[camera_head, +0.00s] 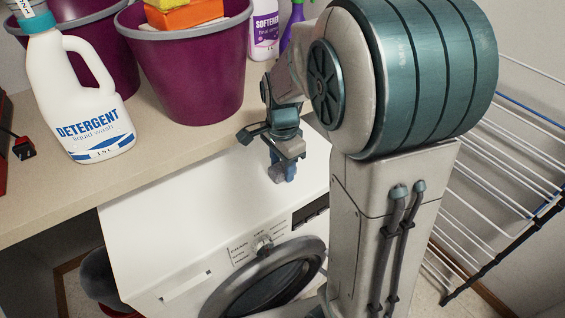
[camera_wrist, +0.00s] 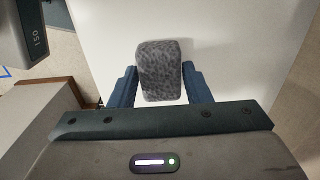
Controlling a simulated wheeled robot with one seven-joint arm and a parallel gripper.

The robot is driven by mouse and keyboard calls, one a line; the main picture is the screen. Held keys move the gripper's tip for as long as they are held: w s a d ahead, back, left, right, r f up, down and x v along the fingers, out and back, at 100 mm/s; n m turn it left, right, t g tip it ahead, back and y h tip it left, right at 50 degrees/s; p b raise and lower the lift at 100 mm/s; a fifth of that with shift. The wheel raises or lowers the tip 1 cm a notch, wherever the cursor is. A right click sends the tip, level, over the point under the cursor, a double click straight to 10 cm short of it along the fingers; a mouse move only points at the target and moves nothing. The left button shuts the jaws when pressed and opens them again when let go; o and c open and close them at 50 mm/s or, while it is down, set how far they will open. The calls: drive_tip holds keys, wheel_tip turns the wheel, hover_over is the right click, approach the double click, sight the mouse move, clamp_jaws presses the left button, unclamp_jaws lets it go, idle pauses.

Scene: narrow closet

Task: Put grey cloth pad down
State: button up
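The grey cloth pad (camera_wrist: 161,70) is a small, speckled, rounded block between my two blue fingers in the wrist view. My gripper (camera_wrist: 160,88) is shut on it, with a finger against each side. In the head view my gripper (camera_head: 284,172) points down over the white top of the washing machine (camera_head: 190,215). The pad shows there as a small grey piece (camera_head: 276,173) at the fingertips. I cannot tell whether its underside touches the machine top.
A beige counter (camera_head: 190,140) behind the machine bears a detergent bottle (camera_head: 80,95), purple buckets (camera_head: 190,75) and a softener bottle (camera_head: 264,30). A drying rack (camera_head: 500,190) stands at right. The white machine top around the gripper is clear.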

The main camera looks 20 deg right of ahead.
sight(283, 168)
drive_tip(key=shift+o, duration=1.2)
drive_tip(key=shift+f+b, duration=0.25)
drive_tip(key=shift+b, duration=0.2)
wheel_tip(283, 168, up, 14)
drive_tip(key=p, duration=0.2)
drive_tip(key=s+f+n+t, duration=0.1)
drive_tip(key=s+f+n, duration=0.2)
drive_tip(key=s+n, duration=0.4)
drive_tip(key=s+f+n+t, duration=0.1)
drive_tip(key=s+f+n, duration=0.2)
drive_tip(key=s+n, duration=0.4)
drive_tip(key=shift+a+f, duration=0.2)
drive_tip(key=shift+f, duration=0.15)
wheel_tip(283, 168, up, 6)
drive_tip(key=p, duration=0.6)
drive_tip(key=shift+d+r+t, duration=0.2)
drive_tip(key=shift+r+t, duration=0.05)
drive_tip(key=shift+t, duration=0.15)
drive_tip(key=shift+w, duration=0.1)
